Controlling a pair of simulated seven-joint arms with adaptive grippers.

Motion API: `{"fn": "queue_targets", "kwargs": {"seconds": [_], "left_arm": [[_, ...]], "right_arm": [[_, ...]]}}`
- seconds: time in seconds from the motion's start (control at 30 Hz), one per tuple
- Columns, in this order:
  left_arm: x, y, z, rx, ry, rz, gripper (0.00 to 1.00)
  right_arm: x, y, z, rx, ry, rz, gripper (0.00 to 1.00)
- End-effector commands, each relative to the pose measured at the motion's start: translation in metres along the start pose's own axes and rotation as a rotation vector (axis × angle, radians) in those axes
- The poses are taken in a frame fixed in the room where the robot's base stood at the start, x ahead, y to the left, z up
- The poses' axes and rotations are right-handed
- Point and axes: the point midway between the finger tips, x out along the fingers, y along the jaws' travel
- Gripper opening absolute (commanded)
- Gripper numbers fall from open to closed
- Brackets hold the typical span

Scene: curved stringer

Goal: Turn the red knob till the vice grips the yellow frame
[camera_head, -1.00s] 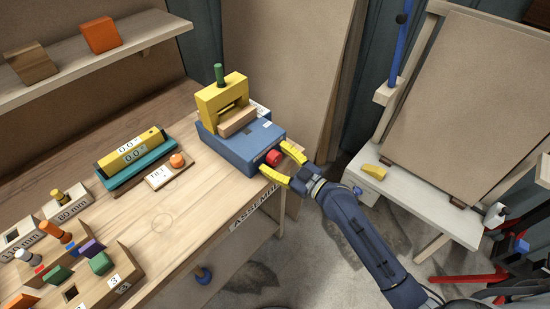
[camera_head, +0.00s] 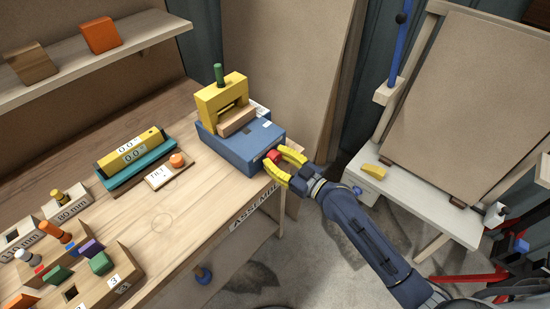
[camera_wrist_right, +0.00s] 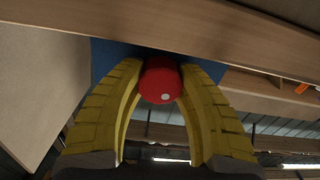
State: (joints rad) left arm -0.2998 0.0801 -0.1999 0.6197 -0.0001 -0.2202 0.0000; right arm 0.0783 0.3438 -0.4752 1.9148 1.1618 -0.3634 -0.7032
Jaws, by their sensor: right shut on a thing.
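The red knob (camera_head: 272,155) sticks out of the front of the blue vice (camera_head: 235,149) at the bench's right end. The yellow frame (camera_head: 220,99), with a green peg on top, stands upright on the vice behind a wooden block (camera_head: 237,122). I cannot tell whether the vice touches the frame. My right gripper (camera_head: 279,163) is shut on the red knob. In the right wrist view its yellow fingers (camera_wrist_right: 159,75) press on both sides of the knob (camera_wrist_right: 160,80), which has a white dot at its lower right. My left gripper is not in view.
A yellow-and-teal gauge (camera_head: 133,157) and a small plate with an orange knob (camera_head: 168,170) lie left of the vice. Several pegs and blocks fill the bench's lower left. A white table (camera_head: 420,205) stands to the right, with open floor between.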

Motion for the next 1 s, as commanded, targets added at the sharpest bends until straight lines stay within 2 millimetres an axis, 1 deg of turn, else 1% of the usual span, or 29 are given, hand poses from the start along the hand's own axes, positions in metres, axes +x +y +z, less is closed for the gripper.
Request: {"fn": "queue_targets", "kwargs": {"seconds": [0.2,0.5,0.7,1.0], "left_arm": [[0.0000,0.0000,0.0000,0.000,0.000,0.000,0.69],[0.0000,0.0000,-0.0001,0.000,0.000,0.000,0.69],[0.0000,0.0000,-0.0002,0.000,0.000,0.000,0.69],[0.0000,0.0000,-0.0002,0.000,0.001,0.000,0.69]], "right_arm": [[0.0005,0.0006,-0.0013,0.164,0.002,-0.001,0.05],[0.0008,0.0009,-0.0017,0.343,0.004,0.000,0.05],[0.0009,0.0010,-0.0019,0.411,0.004,0.000,0.05],[0.0009,0.0012,-0.0021,0.438,0.004,0.000,0.05]]}}
